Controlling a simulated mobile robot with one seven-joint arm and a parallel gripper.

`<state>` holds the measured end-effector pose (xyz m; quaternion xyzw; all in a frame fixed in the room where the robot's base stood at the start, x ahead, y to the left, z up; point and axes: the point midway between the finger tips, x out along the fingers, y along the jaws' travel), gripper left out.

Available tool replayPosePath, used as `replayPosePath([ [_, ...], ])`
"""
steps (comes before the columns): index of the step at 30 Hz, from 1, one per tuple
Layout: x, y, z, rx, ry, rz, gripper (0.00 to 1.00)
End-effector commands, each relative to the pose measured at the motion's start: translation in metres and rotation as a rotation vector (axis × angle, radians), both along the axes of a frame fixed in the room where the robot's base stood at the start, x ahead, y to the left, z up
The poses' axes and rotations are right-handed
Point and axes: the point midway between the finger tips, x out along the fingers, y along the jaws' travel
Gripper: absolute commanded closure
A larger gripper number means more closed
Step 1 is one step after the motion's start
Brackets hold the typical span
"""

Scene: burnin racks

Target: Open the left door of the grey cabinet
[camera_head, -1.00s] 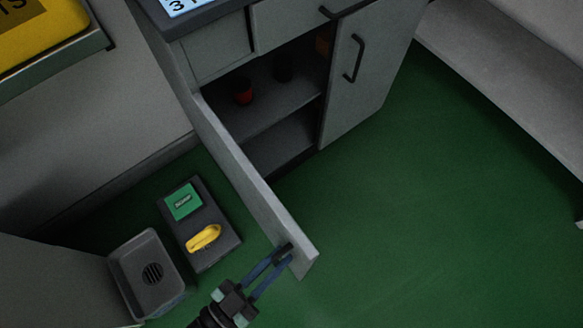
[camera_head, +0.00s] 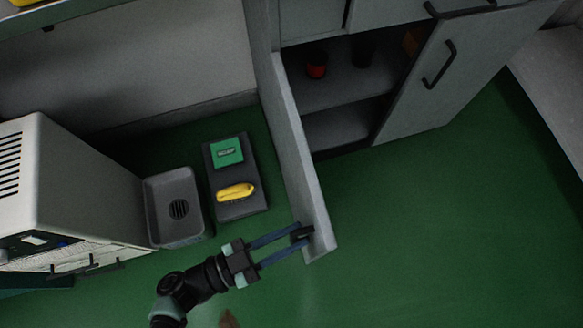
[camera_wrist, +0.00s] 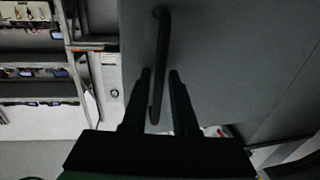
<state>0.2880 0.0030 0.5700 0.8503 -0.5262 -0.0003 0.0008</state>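The grey cabinet (camera_head: 415,110) has its left door (camera_head: 296,160) swung wide open, seen nearly edge-on in the head view. The right door (camera_head: 440,95) is shut. My gripper (camera_head: 302,235) is at the free end of the left door, on its outer face, at the dark handle. In the wrist view the left door's handle (camera_wrist: 161,45) runs between my two fingers (camera_wrist: 160,74). The fingers stand apart, with a narrow gap beside the bar. The handle's contact with the fingers is hard to see in the head view.
Inside the cabinet are a red cup (camera_head: 317,66) and a dark cup (camera_head: 364,53). Left of the door, a dark mat (camera_head: 240,207) holds a green box (camera_head: 227,153) and a yellow item (camera_head: 236,192), beside a grey bin (camera_head: 173,190). Green floor right of the door is clear.

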Motion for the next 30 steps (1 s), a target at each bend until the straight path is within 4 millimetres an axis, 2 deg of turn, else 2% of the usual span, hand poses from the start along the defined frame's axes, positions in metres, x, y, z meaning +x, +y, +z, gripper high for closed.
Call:
replayPosePath([
  [5,-0.011,0.024,-0.001,0.004,0.004,0.003,0.73],
  [12,-0.035,0.073,-0.001,0.005,0.004,0.004,0.73],
  [18,-0.05,0.102,-0.001,0.003,0.003,0.003,0.73],
  [24,-0.056,0.114,0.0,0.003,0.0,0.003,0.73],
  [30,-0.056,0.114,0.0,0.002,0.0,0.003,0.73],
])
